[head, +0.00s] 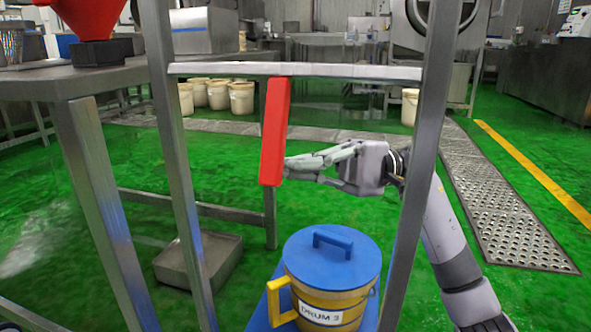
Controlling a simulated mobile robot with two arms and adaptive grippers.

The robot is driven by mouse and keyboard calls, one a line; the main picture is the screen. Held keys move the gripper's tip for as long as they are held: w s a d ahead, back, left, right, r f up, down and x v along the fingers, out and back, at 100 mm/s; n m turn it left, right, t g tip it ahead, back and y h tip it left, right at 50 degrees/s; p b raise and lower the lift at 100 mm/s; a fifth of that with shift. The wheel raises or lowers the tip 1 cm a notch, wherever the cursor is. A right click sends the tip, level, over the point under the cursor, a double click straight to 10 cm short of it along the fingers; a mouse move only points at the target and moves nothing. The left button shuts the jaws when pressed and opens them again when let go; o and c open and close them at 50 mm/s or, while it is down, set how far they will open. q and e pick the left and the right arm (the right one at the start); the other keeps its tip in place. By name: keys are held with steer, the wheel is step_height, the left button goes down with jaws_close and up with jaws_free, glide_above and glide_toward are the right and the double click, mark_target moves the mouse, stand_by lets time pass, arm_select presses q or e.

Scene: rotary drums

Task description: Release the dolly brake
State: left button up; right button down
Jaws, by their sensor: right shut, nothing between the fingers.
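A long red bar-shaped lever (273,132), which looks like the dolly brake, hangs nearly upright from the crossbar of a grey metal frame, its lower end tilted slightly left. My right gripper (290,168) comes in from the right, behind the frame's right post. Its fingers are shut, pointing left, with the tips at the lower right edge of the lever. I cannot tell whether they touch it. Below stands a yellow drum (330,290) with a blue lid (332,258) and a label reading DRUM 3. My left gripper is not in view.
The grey frame's crossbar (350,72) and posts (174,150) stand close around the lever. A metal table (60,82) with a red funnel (88,18) is at the left. A grey tray (198,262) lies on the green floor. Several pale buckets (241,98) stand behind.

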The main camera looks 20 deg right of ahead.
steer(key=s+p+v, duration=0.1)
steer(key=p+v, duration=0.2)
steer(key=v, duration=0.6)
steer(key=shift+w+f, duration=0.15)
